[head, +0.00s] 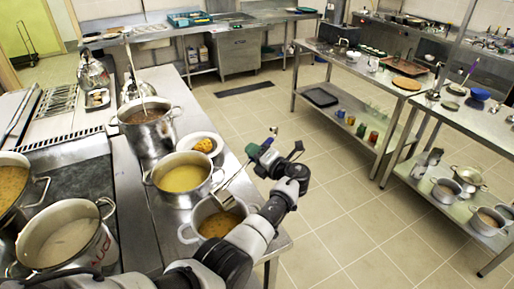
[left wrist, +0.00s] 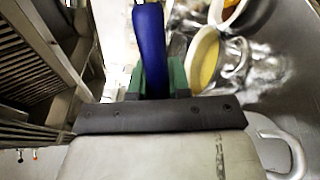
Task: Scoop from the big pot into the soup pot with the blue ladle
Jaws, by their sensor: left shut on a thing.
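My left gripper (head: 257,152) is shut on the blue ladle, whose blue handle (left wrist: 148,40) stands between the green fingers in the left wrist view. In the head view a pale metal part of the ladle (head: 233,180) slants down left from the gripper towards the rim of a pot of brown soup (head: 217,222); whether its bowl touches that pot is unclear. A steel pot of yellow soup (head: 185,178) stands just behind, and also shows in the left wrist view (left wrist: 207,60). A taller pot (head: 145,128) stands farther back with a long utensil in it. My right gripper is not in view.
Large pots (head: 68,235) stand on the stove at the left. A white plate of yellow food (head: 203,144) sits near the counter's right edge. Kettles (head: 93,72) stand farther back. Open tiled floor (head: 340,200) lies right of the counter, before steel shelves.

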